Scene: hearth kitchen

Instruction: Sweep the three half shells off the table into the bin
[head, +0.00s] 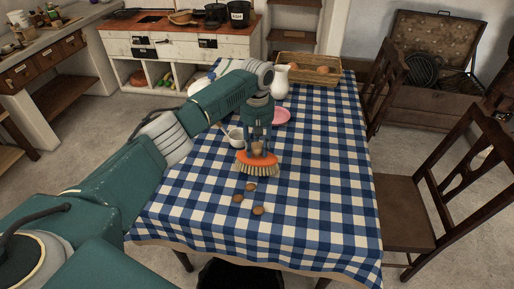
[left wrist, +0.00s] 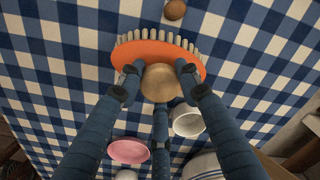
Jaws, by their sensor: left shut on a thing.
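Three brown half shells lie on the blue-and-white checked table (head: 330,200) towards its front: a far one (head: 251,187), a left one (head: 238,198) and a near one (head: 258,211). My left gripper (head: 257,147) is shut on the wooden knob of an orange brush (head: 243,157) with pale bristles. The brush is just beyond the shells, bristles towards the table; I cannot tell whether they touch it. In the left wrist view the fingers surround the knob (left wrist: 160,85), and one shell (left wrist: 174,10) shows ahead of the bristles. A black bin (head: 240,273) stands below the front edge, partly hidden.
A white cup (head: 236,137) stands close behind the brush, with a pink plate (head: 281,116) beyond. A white jug (head: 281,80) and wicker basket (head: 297,70) stand at the back. Wooden chairs (head: 410,210) line the right side. The table's right half is clear.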

